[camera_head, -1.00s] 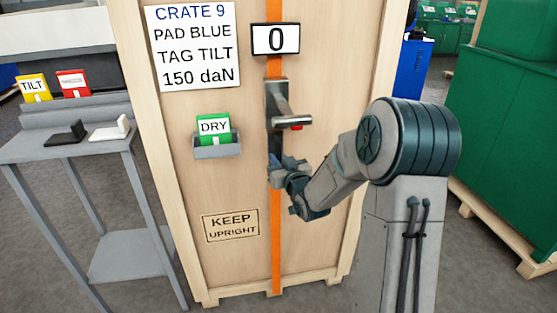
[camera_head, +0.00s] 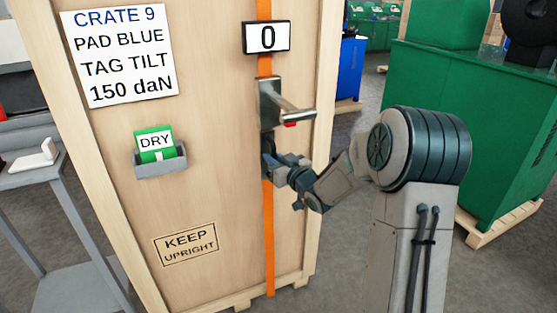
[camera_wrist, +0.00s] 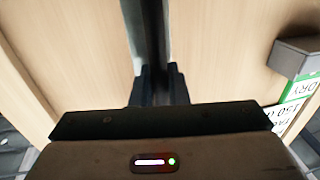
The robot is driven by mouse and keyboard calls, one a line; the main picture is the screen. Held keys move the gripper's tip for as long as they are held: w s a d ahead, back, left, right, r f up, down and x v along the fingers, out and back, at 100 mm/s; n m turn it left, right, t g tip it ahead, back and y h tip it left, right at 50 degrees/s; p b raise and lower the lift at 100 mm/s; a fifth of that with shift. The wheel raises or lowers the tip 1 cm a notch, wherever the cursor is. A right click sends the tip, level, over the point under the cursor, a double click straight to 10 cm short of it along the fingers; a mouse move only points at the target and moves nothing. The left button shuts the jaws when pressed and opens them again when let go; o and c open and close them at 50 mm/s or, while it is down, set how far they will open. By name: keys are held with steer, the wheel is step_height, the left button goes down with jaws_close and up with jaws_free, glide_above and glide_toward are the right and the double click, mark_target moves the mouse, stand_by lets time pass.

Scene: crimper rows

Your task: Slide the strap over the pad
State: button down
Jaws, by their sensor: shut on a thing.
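The orange strap (camera_head: 267,230) runs vertically down the front of the wooden crate, through a metal ratchet (camera_head: 283,104) with its handle sticking out to the right. My gripper (camera_head: 272,169) is just below the ratchet, at the line of the strap, and appears shut on it. A short dark stretch (camera_head: 268,143) shows between ratchet and gripper; I cannot tell whether it is pad or shaded strap. In the wrist view my gripper's fingers (camera_wrist: 160,85) close around a dark strip (camera_wrist: 150,35) against the crate face. No clearly blue pad shows.
The crate front (camera_head: 210,200) bears an instruction sign (camera_head: 120,55), a display reading 0 (camera_head: 267,38) and a grey holder (camera_head: 160,161) with a green DRY card (camera_head: 155,142). A grey side table (camera_head: 25,175) stands left.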

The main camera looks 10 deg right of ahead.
steer(key=shift+d, duration=0.2)
steer(key=c, duration=1.5)
jaws_free()
steer(key=shift+w+d, duration=0.1)
steer(key=shift+d, duration=0.05)
steer(key=v, duration=1.3)
steer(key=shift+s+d, duration=0.1)
steer(key=shift+s, duration=0.3)
steer(key=shift+r, duration=0.15)
